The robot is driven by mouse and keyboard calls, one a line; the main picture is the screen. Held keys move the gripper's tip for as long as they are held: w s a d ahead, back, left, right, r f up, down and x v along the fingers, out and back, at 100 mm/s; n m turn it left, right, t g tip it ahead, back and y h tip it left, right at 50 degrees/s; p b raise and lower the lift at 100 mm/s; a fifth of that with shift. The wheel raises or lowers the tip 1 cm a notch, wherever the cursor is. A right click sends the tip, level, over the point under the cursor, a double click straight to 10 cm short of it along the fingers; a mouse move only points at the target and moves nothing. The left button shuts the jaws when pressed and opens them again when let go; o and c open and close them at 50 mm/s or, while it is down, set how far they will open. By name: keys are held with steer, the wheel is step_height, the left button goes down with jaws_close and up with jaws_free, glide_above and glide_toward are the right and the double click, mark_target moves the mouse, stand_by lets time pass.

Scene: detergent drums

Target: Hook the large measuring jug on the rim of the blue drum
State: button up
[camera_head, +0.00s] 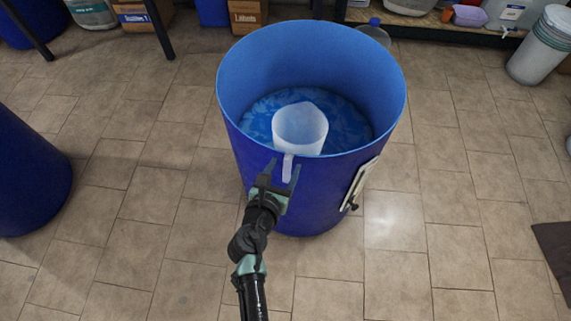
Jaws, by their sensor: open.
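The blue drum (336,190) stands upright and open in the middle of the head view, with mottled blue contents low inside. The large measuring jug (300,128), white and translucent, is at the drum's near rim. Its body is on the inner side of the drum wall. Its handle (288,167) hangs down over the outside of the rim. My gripper (283,172) is open just outside the near wall. Its two fingers point up at the handle, one on each side, with gaps visible. Whether the jug bears fully on the rim cannot be told.
A pale panel with a dark tap (360,186) is on the drum's right side. Another blue drum (30,175) stands at the left edge. Shelving with boxes (247,14) and containers runs along the back. A ribbed bin (543,48) is at the right. Tiled floor is clear around the drum.

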steer(key=shift+x, duration=1.1)
jaws_close()
stand_by(1.2)
